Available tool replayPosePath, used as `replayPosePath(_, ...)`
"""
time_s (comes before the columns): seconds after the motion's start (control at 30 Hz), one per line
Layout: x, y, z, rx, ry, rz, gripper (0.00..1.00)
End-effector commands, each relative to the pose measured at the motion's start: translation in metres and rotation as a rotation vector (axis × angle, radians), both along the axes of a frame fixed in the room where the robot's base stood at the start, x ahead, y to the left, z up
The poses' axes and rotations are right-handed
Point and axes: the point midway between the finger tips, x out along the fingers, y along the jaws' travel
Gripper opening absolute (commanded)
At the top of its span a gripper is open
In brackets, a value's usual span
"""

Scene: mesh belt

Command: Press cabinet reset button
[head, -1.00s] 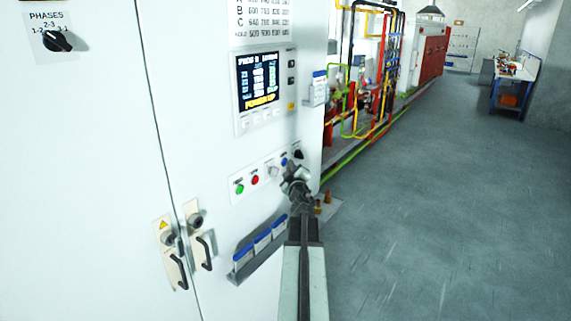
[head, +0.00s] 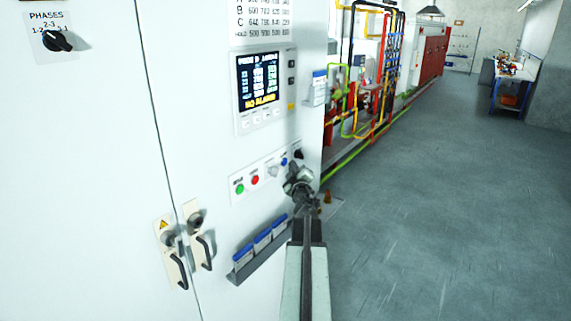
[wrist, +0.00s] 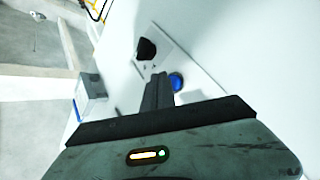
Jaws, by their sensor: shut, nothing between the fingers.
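The white cabinet (head: 110,130) has a row of controls on a white strip: a green button (head: 239,189), a red one (head: 255,180), a white one (head: 272,171), a blue one (head: 284,161) and a black knob (head: 298,154). Their labels are too small to read, so I cannot read which is the reset button. My gripper (head: 297,177) is shut and empty, just below the right end of the strip. In the wrist view my fingers (wrist: 158,88) lie beside the blue button (wrist: 176,81), with the black knob (wrist: 146,48) beyond. I cannot tell whether they touch the panel.
A display (head: 258,82) above the strip shows a yellow bottom line that seems to read "NO ALARM". Blue-topped holders (head: 262,240) sit on a ledge below. Door handles (head: 206,250) stick out at lower left. Open grey floor (head: 440,220) lies to the right.

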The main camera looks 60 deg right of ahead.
Motion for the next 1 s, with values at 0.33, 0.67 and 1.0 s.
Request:
replayPosePath(0.33, -0.002, 0.000, 0.000, 0.001, 0.000, -0.001, 0.00)
replayPosePath(0.67, -0.030, 0.001, 0.000, 0.000, 0.000, -0.001, 0.00)
replayPosePath(1.0, -0.051, 0.001, 0.000, 0.000, 0.000, 0.000, 0.00)
